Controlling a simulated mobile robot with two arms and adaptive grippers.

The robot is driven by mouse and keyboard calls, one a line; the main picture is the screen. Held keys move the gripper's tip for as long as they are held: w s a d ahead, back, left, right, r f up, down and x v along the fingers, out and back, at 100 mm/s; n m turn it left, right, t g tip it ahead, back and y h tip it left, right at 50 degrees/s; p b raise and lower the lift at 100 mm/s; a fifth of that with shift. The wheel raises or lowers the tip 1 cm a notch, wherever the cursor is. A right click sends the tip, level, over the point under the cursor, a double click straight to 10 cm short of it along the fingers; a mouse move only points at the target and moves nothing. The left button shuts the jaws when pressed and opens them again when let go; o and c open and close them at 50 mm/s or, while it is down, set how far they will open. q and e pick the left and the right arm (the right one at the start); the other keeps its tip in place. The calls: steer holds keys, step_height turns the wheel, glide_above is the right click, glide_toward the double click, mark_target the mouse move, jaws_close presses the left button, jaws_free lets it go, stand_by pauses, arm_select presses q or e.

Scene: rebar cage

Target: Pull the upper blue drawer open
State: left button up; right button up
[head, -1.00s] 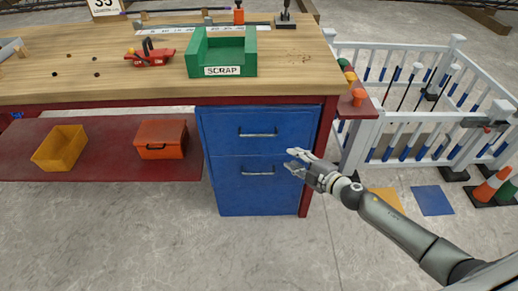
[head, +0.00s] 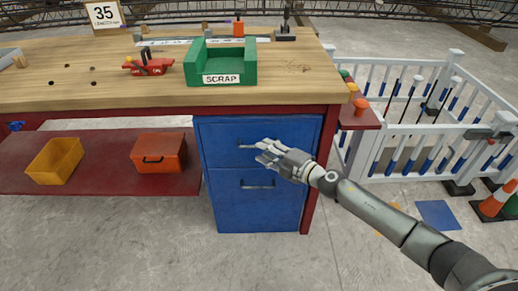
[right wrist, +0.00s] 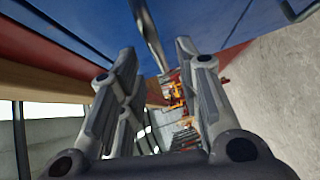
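The upper blue drawer (head: 222,150) is in the cabinet under the right end of the workbench. Its front looks flush with the cabinet. Its silver handle (head: 246,145) is partly hidden behind my right gripper (head: 262,153), which is in front of the drawer. In the right wrist view my right gripper (right wrist: 160,58) has its fingers spread apart. The silver handle bar (right wrist: 147,33) shows in the gap between the fingers, with space on both sides. I cannot tell how deep it sits between them. My left gripper is not in view.
The lower blue drawer (head: 230,210) is below, with its own handle (head: 257,184). A green scrap bin (head: 188,67) stands on the workbench (head: 90,95). A yellow bin (head: 42,172) and an orange box (head: 150,150) are on the red shelf (head: 110,180). A white fence (head: 440,130) is at right.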

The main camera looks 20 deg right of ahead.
steer(key=shift+x, duration=1.75)
steer(key=shift+c, duration=0.4)
jaws_close()
